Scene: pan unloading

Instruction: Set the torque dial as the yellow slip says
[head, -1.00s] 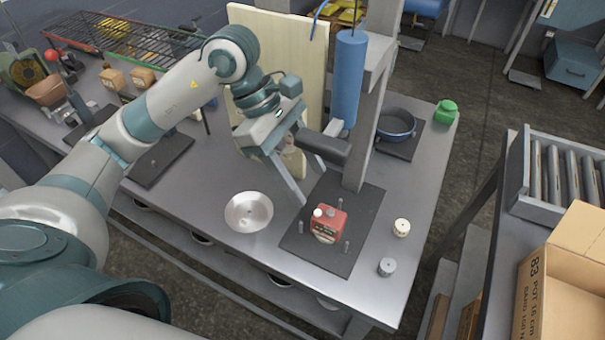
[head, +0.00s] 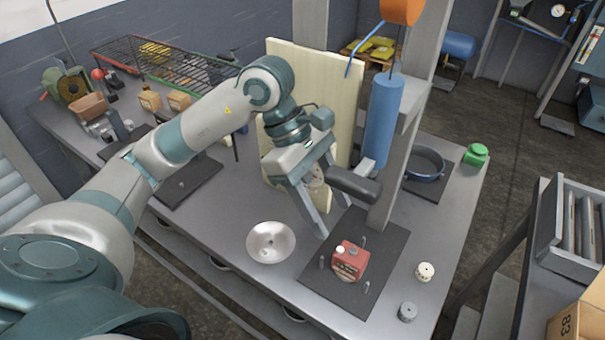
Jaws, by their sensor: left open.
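My left gripper (head: 335,218) is open, pointing down over the bench between the steel bowl and the post. A pale beige object (head: 317,176) shows partly between its fingers; I cannot tell whether they touch it. A blue cylinder (head: 382,122) hangs beside the post, right of my gripper. A red block-shaped item (head: 349,262) with a white knob on top sits on a dark pegged mat (head: 318,285), below and right of the fingertips. I cannot make out the torque dial or the yellow slip for certain. My right gripper is out of view.
A steel bowl (head: 271,241) stands left of the mat. A small whitish round piece (head: 425,272) and a grey one (head: 407,312) lie on the right. A dark pan (head: 426,163) and a green item (head: 476,155) stand at the back right. A grey post (head: 395,195) stands close by.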

